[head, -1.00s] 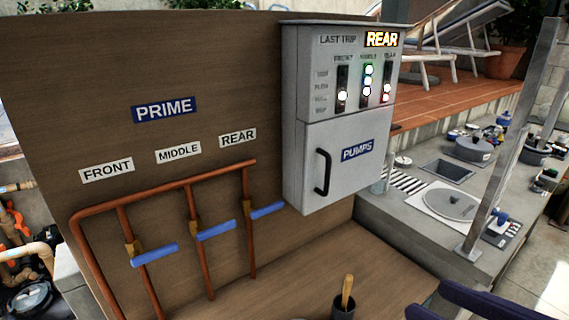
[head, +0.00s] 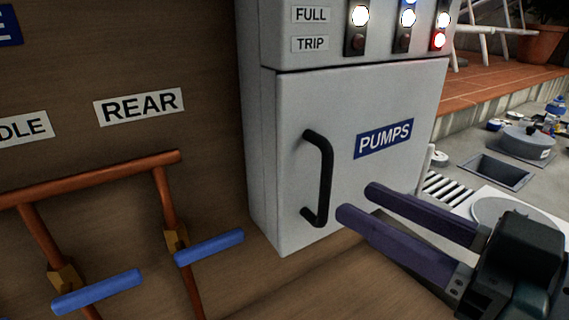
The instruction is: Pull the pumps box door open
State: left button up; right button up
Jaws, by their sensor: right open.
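The pumps box (head: 255,150) is a light grey cabinet on the wooden panel. Its door (head: 365,95) is shut and carries a blue PUMPS label (head: 384,138). A black bar handle (head: 326,180) stands upright at the door's left side. My right gripper (head: 358,203) is open and empty, with two long dark purple fingers pointing left toward the lower part of the handle. The fingertips look apart from the handle, a little to its right. My left gripper is not in view.
Copper pipes (head: 100,178) with blue valve levers (head: 209,248) are at the lower left, below the REAR label (head: 138,106). Indicator lights (head: 408,17) sit above the door. A grey counter (head: 455,165) with a recess and round lids is at the right.

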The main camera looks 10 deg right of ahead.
aim_at(329, 186)
jog(key=x, duration=0.4)
jog(key=shift+w+a, duration=0.15)
jog(key=shift+w, duration=0.25)
grip_shut()
dwell(1.1)
